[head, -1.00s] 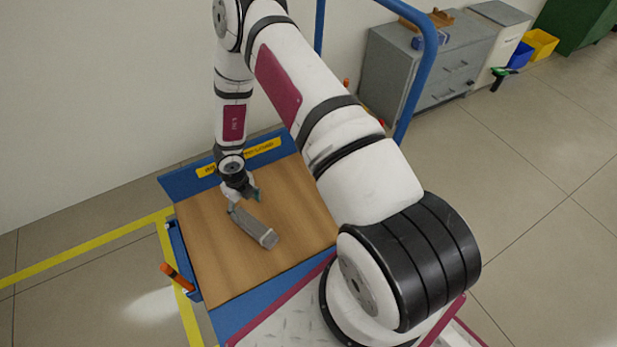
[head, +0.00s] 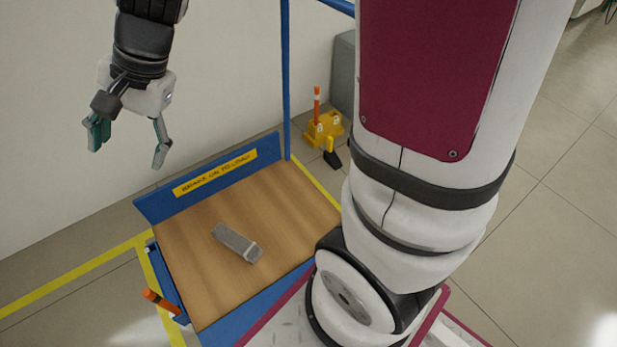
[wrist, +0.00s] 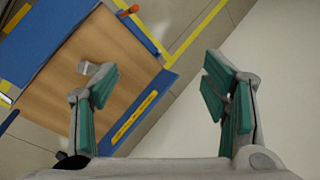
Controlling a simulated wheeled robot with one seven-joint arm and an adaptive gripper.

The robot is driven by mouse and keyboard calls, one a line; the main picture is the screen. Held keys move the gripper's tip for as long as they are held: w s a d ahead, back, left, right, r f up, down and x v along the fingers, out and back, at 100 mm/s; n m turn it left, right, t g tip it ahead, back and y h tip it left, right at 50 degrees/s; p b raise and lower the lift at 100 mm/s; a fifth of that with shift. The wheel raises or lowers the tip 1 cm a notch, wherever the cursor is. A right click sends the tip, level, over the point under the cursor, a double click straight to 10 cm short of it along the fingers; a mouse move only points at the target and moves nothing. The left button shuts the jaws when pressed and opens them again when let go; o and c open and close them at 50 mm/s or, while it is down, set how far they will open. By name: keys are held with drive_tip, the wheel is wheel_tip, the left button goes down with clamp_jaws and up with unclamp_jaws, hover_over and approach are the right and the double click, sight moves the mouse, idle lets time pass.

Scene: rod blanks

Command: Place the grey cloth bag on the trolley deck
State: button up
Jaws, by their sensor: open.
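The grey cloth bag (head: 237,243) lies flat on the wooden trolley deck (head: 285,215), near its middle, with a lighter band towards one end. In the wrist view the bag (wrist: 88,68) shows small and partly hidden behind a finger. The deck (wrist: 117,48) also shows there. My gripper (head: 128,150) is open and empty, raised well above the deck at the upper left of the head view. Its green-padded fingers stand wide apart in the wrist view (wrist: 165,95), with nothing between them.
The trolley has a blue end board (head: 210,178) with a yellow label and a tall blue handle (head: 286,80). A yellow object (head: 323,130) sits on the floor behind. The deck around the bag is clear.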

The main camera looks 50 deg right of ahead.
drive_tip(key=s+d+r+n+g+h, duration=0.1)
drive_tip(key=s+d+n, duration=0.2)
drive_tip(key=s, duration=0.6)
drive_tip(key=s+d+r+n+h, duration=0.2)
drive_tip(key=s+d+n, duration=0.1)
drive_tip(key=s, duration=0.7)
drive_tip(key=s+d+r+n+g+h, duration=0.1)
drive_tip(key=s+d+n, duration=0.3)
drive_tip(key=s, duration=0.5)
drive_tip(key=shift+s+d+r+g+h, duration=0.2)
drive_tip(key=shift+d+r+g+h, duration=0.1)
drive_tip(key=shift+r+h, duration=0.3)
wheel_tip(320, 180, up, 30)
drive_tip(key=t+p, duration=0.4)
drive_tip(key=p, duration=2.4)
drive_tip(key=shift+d+r+p, duration=0.2)
drive_tip(key=shift+d+p, duration=0.1)
drive_tip(key=shift+w, duration=0.1)
